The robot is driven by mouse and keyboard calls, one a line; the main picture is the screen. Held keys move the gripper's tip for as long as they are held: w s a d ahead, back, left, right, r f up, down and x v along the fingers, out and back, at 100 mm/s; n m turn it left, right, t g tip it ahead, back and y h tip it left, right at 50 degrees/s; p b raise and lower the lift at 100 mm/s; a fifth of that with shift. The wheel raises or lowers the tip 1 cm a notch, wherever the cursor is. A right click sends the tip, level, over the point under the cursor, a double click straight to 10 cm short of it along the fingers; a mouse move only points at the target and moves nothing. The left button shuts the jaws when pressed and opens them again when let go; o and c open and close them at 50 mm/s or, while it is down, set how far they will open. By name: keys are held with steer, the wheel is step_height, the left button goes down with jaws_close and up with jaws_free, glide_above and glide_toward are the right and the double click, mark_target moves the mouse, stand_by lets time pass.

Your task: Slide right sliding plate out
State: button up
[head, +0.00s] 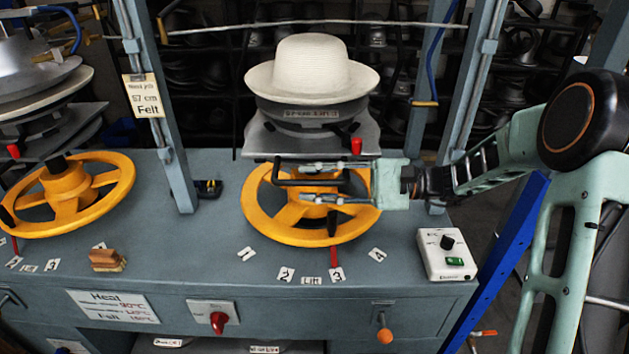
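The right sliding plate (250,139) is a grey plate under a cream hat (312,66) on its metal form, above the right yellow wheel. A black bar handle (290,183) shows at the plate's front. My gripper (297,181) reaches in from the right, with its two pale fingers apart, one above and one below the handle bar. The fingers look open around the bar; I cannot tell whether they touch it. The gripper covers part of the handle and the plate's front edge.
The right yellow wheel (262,222) is close below my gripper. A red knob (356,146) stands just above it. Grey posts (158,100) flank the press. A white control box (446,254) sits at the bench's right. The left press has another yellow wheel (110,187).

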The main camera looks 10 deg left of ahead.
jaws_close()
stand_by(0.3)
